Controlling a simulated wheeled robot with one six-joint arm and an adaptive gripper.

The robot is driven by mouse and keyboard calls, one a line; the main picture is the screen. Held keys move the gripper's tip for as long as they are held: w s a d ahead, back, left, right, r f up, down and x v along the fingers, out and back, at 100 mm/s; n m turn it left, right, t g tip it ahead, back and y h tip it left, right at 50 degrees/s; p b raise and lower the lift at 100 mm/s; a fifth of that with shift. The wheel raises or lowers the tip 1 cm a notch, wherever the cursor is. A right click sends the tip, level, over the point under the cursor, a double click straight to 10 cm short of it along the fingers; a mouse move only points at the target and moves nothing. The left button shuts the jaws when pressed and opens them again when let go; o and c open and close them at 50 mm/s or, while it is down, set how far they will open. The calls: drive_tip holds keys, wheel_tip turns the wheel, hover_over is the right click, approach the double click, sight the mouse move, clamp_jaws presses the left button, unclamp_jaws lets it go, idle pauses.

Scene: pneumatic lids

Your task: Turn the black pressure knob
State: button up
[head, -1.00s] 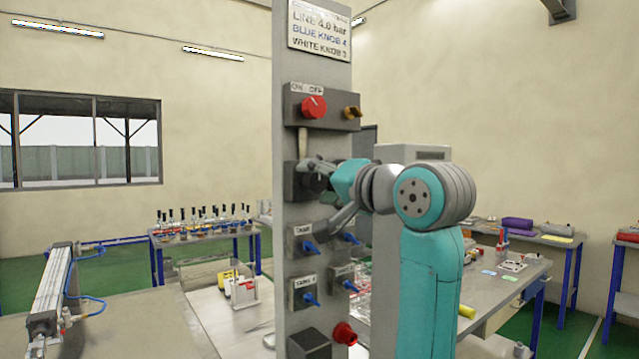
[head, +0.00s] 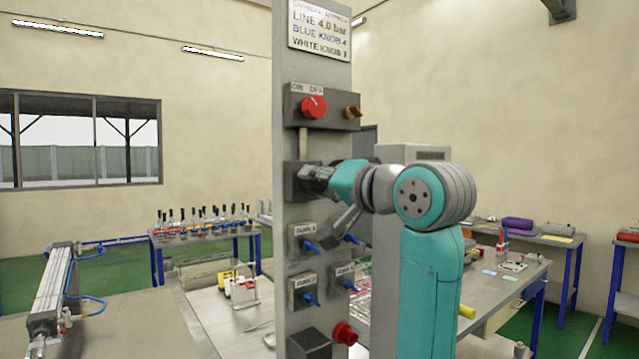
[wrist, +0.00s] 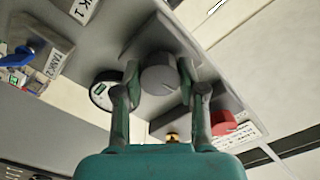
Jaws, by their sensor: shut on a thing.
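The black pressure knob (wrist: 160,72) is a round dark grey knob with a thin pointer line, on a grey box (head: 291,186) of the upright panel. My gripper (wrist: 159,76) is shut on it, one finger on each side, in the wrist view. In the head view my gripper (head: 318,179) reaches the panel from the right and hides most of the knob.
A red ON/OFF knob (head: 313,107) and a brass fitting (head: 351,112) sit above. Blue valve handles (head: 311,247) and a red button (head: 345,334) are below. A round gauge (wrist: 103,92) is close to the left finger in the wrist view. A sign (head: 319,29) tops the panel.

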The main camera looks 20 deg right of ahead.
drive_tip(key=n, duration=0.5)
drive_tip(key=shift+n, duration=2.5)
drive_tip(key=o, duration=1.1)
drive_tip(key=shift+o, duration=0.2)
drive_tip(key=v, duration=1.2)
